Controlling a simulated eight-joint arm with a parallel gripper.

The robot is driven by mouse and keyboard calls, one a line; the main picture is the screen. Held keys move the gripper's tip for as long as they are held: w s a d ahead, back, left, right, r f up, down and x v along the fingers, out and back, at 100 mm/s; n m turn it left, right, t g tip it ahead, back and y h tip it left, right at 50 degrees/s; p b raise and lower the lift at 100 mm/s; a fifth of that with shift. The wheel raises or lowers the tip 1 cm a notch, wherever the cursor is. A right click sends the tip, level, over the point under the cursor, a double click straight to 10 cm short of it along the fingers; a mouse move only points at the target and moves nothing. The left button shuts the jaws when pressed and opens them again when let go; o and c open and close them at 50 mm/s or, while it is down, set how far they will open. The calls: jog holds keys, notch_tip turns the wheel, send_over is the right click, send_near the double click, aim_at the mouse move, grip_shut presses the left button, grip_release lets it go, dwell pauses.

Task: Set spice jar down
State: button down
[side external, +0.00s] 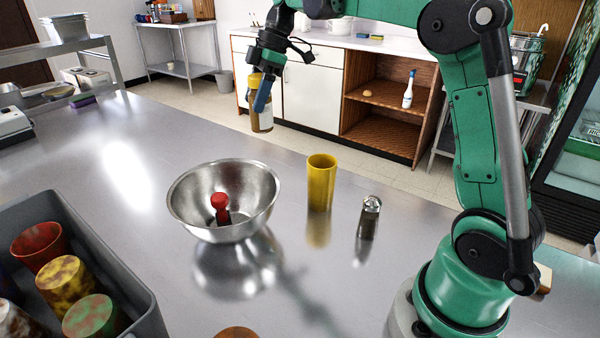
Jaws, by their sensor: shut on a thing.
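The spice jar (260,118) is a small brown jar with a pale label and a yellow top. My gripper (260,92) is shut on it and holds it roughly upright, in the air behind the metal bowl as seen in the side external view. A blue finger crosses the front of the jar and hides part of it. The steel counter (330,265) lies below, and the jar appears clear of it.
A metal bowl (190,200) holds a red-topped item (221,207). A yellow cup (321,183) and a glass shaker (369,217) stand to its right. A grey bin (143,300) with several stained cups is at front left. The counter's left middle is clear.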

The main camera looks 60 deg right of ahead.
jog(key=shift+m+t, duration=0.3)
jog(key=shift+m, duration=0.2)
jog(key=w+d+f, duration=0.1)
jog(key=d+f, duration=0.1)
jog(key=f, duration=0.3)
jog(key=w+d+f, duration=0.2)
jog(key=f, duration=0.4)
jog(key=w+d+f, duration=0.2)
jog(key=f, duration=0.3)
jog(key=shift+w+d+f, duration=0.15)
jog(key=shift+w+d, duration=0.1)
jog(key=shift+d, duration=0.15)
jog(key=shift+f, duration=0.1)
jog(key=shift+c, duration=1.1)
grip_release()
